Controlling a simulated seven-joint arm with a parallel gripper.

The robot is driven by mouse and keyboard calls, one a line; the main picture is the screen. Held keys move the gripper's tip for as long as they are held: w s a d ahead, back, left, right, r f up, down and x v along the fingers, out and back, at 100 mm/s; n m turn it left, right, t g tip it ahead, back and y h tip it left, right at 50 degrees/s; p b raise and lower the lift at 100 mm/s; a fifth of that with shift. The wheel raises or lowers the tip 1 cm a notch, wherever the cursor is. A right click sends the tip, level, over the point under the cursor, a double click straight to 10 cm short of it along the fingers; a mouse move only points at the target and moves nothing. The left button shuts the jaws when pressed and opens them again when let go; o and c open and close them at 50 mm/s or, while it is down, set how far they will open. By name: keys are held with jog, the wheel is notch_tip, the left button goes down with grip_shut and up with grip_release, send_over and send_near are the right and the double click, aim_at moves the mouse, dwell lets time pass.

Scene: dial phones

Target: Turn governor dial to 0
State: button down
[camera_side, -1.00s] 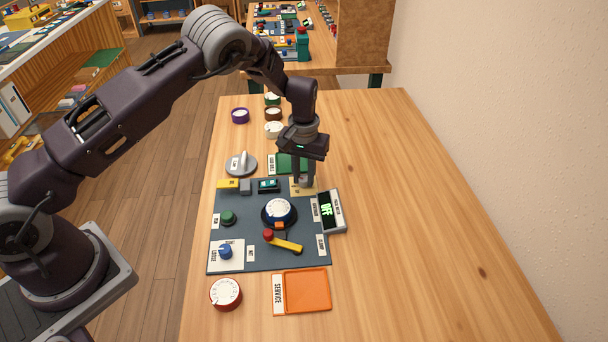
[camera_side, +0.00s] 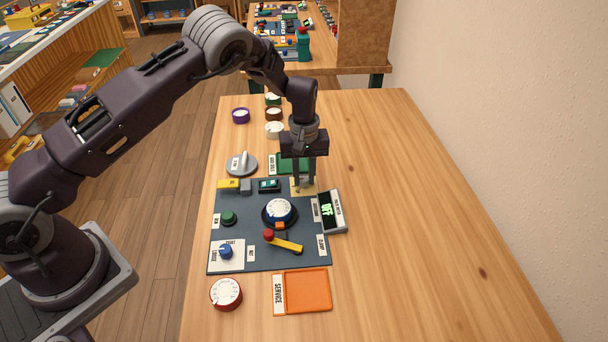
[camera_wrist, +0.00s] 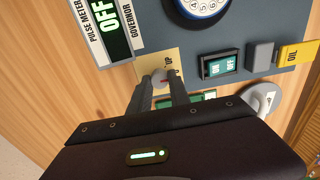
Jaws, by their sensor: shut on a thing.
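The governor dial is a small pale knob (camera_wrist: 160,80) with a red mark, on a beige plate (camera_wrist: 172,60). The beige plate also shows in the side view (camera_side: 310,192), at the mat's upper right corner. My gripper (camera_wrist: 165,84) points down over the plate, its two fingers shut on the knob, one on each side. In the side view my gripper (camera_side: 304,184) hides most of the knob. A few marks on the plate are too small to read surely. A GOVERNOR label stands beside the pulse meter (camera_side: 331,211), whose green display reads OFF.
The grey mat (camera_side: 240,205) also bears a blue-and-white phone dial (camera_side: 279,211), a green button (camera_side: 228,217), a red-knobbed yellow lever (camera_side: 286,245) and a blue knob (camera_side: 226,251). An orange tray (camera_side: 306,291) lies in front. The table's right side is clear.

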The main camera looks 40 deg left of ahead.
aim_at(304, 178)
jog(key=c, duration=1.2)
grip_release()
jog(key=shift+r, duration=0.1)
notch_tip(304, 178, up, 7)
